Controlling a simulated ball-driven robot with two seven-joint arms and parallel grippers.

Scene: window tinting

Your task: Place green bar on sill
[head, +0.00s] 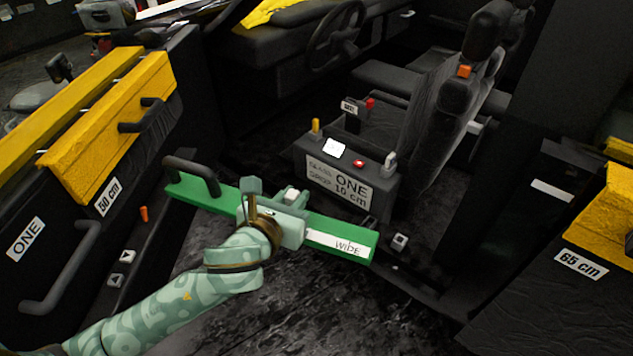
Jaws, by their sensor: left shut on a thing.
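The green bar (341,238) is long and flat, with a white label reading "WIDE" at its right end and a dark handle at its left end. My left gripper (272,213) is shut on the bar near its middle, and the gripper hides that part. The bar is held in front of the dark box labelled "ONE", "10 cm". Which surface is the sill is not clear; the door at left has a yellow-covered top edge (112,125) marked "50 cm". My right gripper is not in view.
The dark box (375,192) with small switches stands just behind the bar. A car seat (437,110) and steering wheel (335,35) are farther back. Another yellow-topped panel (606,216) marked "65 cm" stands at right. Dark floor lies open below the bar.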

